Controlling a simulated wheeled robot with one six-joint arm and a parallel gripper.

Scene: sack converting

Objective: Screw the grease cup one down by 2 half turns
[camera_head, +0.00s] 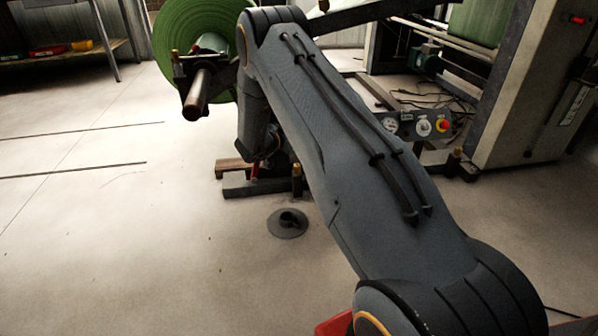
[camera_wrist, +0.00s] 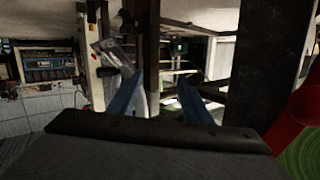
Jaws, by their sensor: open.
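Small brass-coloured fittings that look like grease cups show on the unwind stand in the head view: one at the upper left by the shaft end (camera_head: 175,55), one on a low post near the floor (camera_head: 297,170). I cannot tell which is grease cup one. My gripper (camera_wrist: 160,76) shows in the wrist view as two blue fingers, apart, with nothing clearly between them. A dark upright machine part (camera_wrist: 150,45) stands beyond the fingers. No cup can be made out there. In the head view my arm hides the gripper and part of the stand.
A green roll (camera_head: 185,25) on a shaft (camera_head: 197,93) sticks out toward me. A gauge panel with a red button (camera_head: 443,125) and a grey cabinet (camera_head: 520,100) stand right. A round floor base (camera_head: 288,223) lies mid-floor. The left floor is clear.

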